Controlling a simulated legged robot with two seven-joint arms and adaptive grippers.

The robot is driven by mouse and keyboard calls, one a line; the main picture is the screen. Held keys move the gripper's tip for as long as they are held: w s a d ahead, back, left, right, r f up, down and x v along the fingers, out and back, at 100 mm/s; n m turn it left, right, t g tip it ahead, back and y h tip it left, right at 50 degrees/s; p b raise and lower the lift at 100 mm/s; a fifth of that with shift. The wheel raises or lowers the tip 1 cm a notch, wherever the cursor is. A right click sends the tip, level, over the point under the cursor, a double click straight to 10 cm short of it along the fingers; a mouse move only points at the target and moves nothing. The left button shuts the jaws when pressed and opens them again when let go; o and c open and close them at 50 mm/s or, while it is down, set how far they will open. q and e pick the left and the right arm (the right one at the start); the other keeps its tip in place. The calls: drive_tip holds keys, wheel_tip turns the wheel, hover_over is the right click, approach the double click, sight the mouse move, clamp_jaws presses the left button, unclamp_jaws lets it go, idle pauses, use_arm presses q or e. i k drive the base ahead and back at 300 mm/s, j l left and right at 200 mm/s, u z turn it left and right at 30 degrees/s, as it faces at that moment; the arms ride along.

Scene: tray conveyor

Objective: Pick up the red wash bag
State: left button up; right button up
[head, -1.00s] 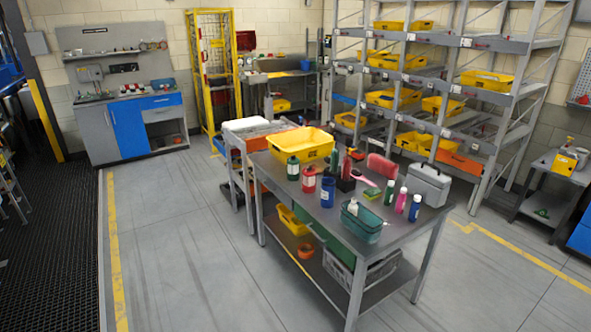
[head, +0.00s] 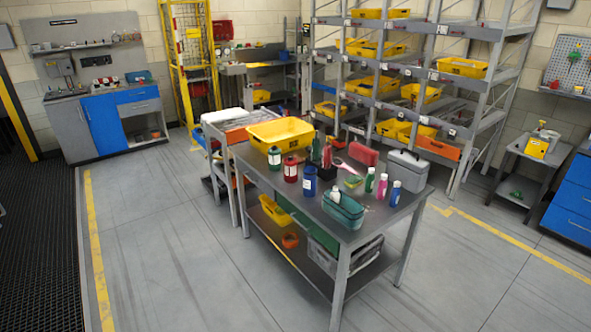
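The red wash bag (head: 364,155) stands on the far side of the grey table (head: 262,184), behind the bottles and left of a grey box. It looks like a small red block with rounded top corners. Its lower front is partly hidden by items in front of it. Neither of my grippers shows in the head view.
Shelving (head: 450,100) with yellow bins stands behind. The floor left and in front is clear.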

sight(362, 153)
drive_tip(key=i+l+z, duration=0.45)
drive_tip(key=i+z, duration=0.3)
drive_tip(key=i+l+z, duration=0.35)
drive_tip(key=i, duration=0.15)
drive_tip(key=i+l+z, duration=0.1)
drive_tip(key=i+z, duration=0.3)
drive_tip(key=i, duration=0.15)
drive_tip(key=i+z, duration=0.35)
drive_tip(key=i, duration=0.15)
drive_tip(key=i+u, duration=0.1)
drive_tip(key=i, duration=1)
drive_tip(key=i+l+u, duration=0.1)
drive_tip(key=i, duration=1)
drive_tip(key=i+j+u, duration=0.15)
drive_tip(key=i+u, duration=0.5)
drive_tip(key=u, duration=0.15)
drive_tip(key=i+u, duration=0.3)
drive_tip(key=u, duration=0.15)
drive_tip(key=i+l+u, duration=0.25)
drive_tip(key=u, duration=0.15)
drive_tip(key=i+l+u, duration=0.4)
drive_tip(key=k+j, duration=0.05)
drive_tip(key=j, duration=0.05)
